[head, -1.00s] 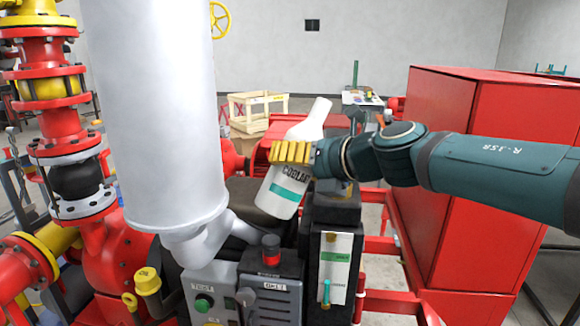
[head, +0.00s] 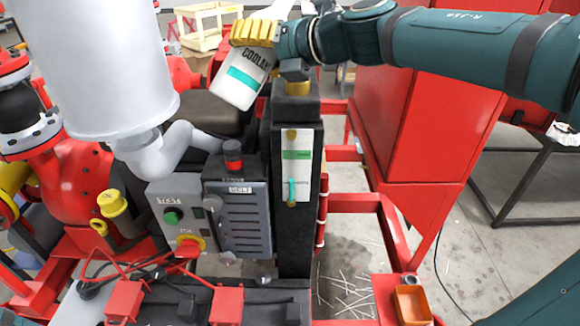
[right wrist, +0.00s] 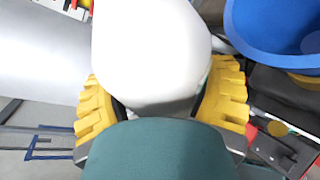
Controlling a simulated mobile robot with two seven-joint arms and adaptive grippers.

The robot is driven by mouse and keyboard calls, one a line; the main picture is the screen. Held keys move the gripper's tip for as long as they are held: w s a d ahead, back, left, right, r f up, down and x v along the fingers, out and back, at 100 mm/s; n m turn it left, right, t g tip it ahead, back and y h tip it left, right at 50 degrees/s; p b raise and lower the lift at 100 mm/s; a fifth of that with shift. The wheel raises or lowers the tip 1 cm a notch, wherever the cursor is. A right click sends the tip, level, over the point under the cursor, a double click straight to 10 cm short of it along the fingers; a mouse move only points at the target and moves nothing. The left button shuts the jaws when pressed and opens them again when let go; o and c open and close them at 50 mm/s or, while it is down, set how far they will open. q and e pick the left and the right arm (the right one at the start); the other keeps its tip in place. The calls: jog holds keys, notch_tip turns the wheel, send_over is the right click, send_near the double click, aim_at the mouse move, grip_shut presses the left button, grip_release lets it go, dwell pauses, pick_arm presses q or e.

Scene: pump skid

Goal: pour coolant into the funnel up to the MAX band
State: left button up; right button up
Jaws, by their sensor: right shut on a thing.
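A white coolant bottle (head: 241,82) with a teal band and the word COOLANT is tilted, its base toward the lower left and its top toward the upper right. My right gripper (head: 254,33), with yellow fingers, is shut around it. The bottle (right wrist: 150,50) also fills the middle of the right wrist view between the fingers (right wrist: 165,105). The bottle hangs left of the dark cap on the narrow black tank (head: 296,106). A white gauge plate (head: 297,168) on the tank has a green band near its top and a teal mark lower down.
A blue round rim (right wrist: 280,25) is at the top right of the wrist view. A large grey cylinder (head: 95,65) with a bent pipe stands left. A grey control box (head: 240,215) sits left of the tank. A red cabinet (head: 415,110) and red frame are right.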

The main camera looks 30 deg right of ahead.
jog(key=shift+r, duration=0.15)
jog(key=shift+s+a+r+m+y+p, duration=0.15)
jog(key=shift+a+r+m+y+p, duration=0.1)
jog(key=shift+m+y+p, duration=0.25)
jog(key=shift+s+a+r+m+y+p, duration=0.1)
jog(key=shift+a+r+m+y+p, duration=0.35)
jog(key=shift+m, duration=0.45)
dwell(2.7)
jog(key=shift+s+a+r+m+t+y+p, duration=0.1)
jog(key=shift+a+r+m+t+y+p, duration=0.1)
jog(key=shift+r+m+t+y+p, duration=0.45)
dwell(3.1)
